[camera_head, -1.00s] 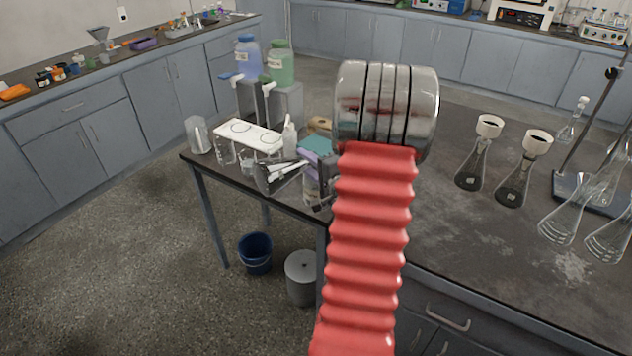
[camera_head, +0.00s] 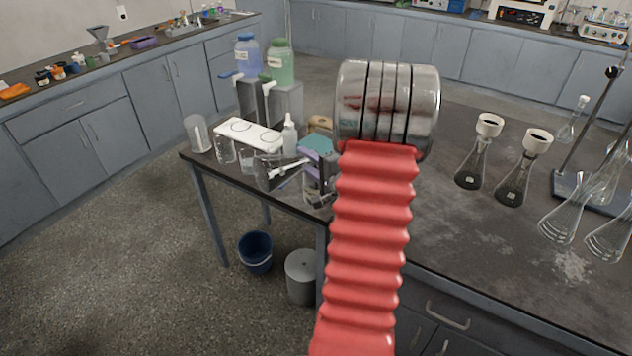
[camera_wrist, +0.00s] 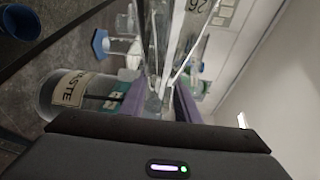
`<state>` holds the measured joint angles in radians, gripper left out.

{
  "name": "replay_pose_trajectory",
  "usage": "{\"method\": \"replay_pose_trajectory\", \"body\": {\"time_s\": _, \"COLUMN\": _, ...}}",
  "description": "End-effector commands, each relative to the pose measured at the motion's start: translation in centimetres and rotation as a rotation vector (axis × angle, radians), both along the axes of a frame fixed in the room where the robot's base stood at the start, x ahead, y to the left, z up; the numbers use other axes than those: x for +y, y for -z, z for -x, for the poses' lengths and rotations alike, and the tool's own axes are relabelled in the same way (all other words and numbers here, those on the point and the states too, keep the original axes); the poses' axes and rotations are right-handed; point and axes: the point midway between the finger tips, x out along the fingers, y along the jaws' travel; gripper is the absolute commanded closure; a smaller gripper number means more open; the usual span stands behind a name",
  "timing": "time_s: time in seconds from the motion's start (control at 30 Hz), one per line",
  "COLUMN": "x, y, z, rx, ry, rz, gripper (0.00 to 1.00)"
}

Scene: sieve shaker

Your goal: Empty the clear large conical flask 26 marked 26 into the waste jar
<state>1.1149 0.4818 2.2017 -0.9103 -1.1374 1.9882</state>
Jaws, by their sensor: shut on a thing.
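The large conical flask marked 26 (camera_wrist: 194,28) is clear glass, seen close up between my fingers in the wrist view. In the head view the flask (camera_head: 268,178) is tilted near the bench's left front edge. My gripper (camera_wrist: 165,85) is shut on it; my red-sleeved arm hides most of the gripper in the head view. The waste jar (camera_wrist: 66,104), clear glass with a WASTE label, is beside my gripper in the wrist view. In the head view the jar (camera_head: 314,192) is partly hidden behind my arm. I cannot tell whether liquid is flowing.
Glass beakers (camera_head: 225,152), a white two-ring plate (camera_head: 243,133) and a white dropper bottle (camera_head: 289,136) are close by the flask. Blue (camera_head: 247,60) and green (camera_head: 280,63) carboys stand behind. Several flasks occupy the bench's right. A blue bucket (camera_head: 256,252) is on the floor.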

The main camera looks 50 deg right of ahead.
Motion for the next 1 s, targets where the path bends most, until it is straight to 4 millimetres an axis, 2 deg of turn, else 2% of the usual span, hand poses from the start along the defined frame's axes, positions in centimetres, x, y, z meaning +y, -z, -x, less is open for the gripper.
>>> {"method": "replay_pose_trajectory", "body": {"time_s": 1.0, "x": -0.13, "y": -0.20, "z": 0.03, "rx": -0.015, "ry": 0.000, "rz": -0.041, "gripper": 1.00}}
